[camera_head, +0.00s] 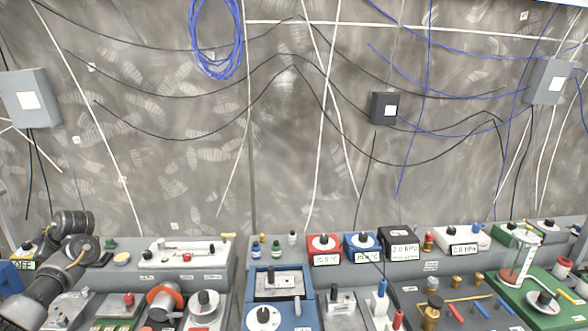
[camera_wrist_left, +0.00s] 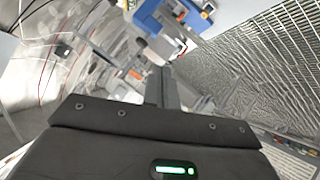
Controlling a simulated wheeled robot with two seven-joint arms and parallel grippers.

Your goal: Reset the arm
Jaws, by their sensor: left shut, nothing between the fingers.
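My left arm (camera_head: 42,292) comes in at the lower left of the head view, bent, in front of the bench's left end. Its gripper cannot be made out there. In the left wrist view my left gripper (camera_wrist_left: 161,80) shows as a dark body with a green light and narrow fingers pointing up the picture. The fingers are together with nothing between them. They point into open room, with a blurred blue and white piece of equipment (camera_wrist_left: 165,22) beyond them. My right gripper is in neither view.
A bench (camera_head: 252,320) crosses the bottom of the head view, crowded with instruments. A blue unit (camera_head: 290,310), a red meter (camera_head: 323,246) and a green stand with a glass cylinder (camera_head: 519,258) are on it. A stained metal wall (camera_head: 270,150) with hanging cables stands behind.

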